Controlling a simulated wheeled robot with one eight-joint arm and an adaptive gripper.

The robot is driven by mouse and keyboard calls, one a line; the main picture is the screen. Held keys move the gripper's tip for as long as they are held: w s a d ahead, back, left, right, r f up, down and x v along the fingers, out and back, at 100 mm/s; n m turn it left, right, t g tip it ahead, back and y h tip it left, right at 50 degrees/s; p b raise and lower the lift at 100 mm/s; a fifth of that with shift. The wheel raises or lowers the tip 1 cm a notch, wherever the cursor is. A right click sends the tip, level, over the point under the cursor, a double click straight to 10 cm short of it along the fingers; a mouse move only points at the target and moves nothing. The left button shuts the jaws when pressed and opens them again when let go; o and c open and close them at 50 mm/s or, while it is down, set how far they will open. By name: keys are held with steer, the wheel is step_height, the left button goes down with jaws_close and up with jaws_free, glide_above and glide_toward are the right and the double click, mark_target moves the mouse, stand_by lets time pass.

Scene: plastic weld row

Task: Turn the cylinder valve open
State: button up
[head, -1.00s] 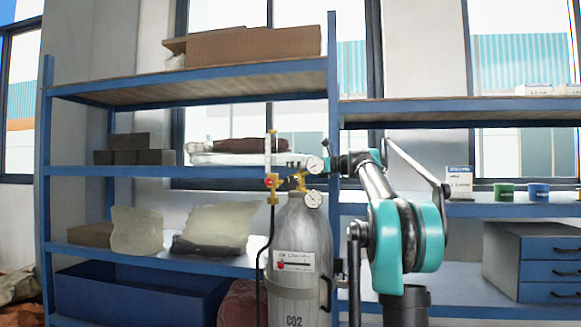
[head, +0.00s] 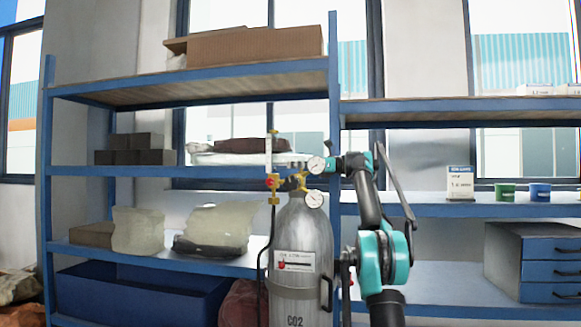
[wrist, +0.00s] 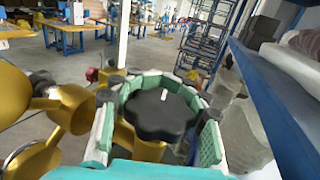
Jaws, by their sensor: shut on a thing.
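In the wrist view the valve handwheel (wrist: 160,115) is a black lobed knob with a small white mark, above a brass body. My gripper (wrist: 158,100) is shut on the valve handwheel, with its green-padded fingers on either side of it. In the head view my arm reaches the valve from the right. The handwheel cannot be made out there.
A brass regulator with a red knob (head: 272,183) and an upright flow tube are close left of the valve. A blue shelf (head: 180,171) runs just behind it.

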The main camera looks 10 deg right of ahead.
steer(key=shift+s+g, duration=0.1)
steer(key=shift+g, duration=0.2)
stand_by(0.4)
steer(key=o, duration=1.4)
steer(key=shift+m+t, duration=0.3)
steer(key=shift+t, duration=0.5)
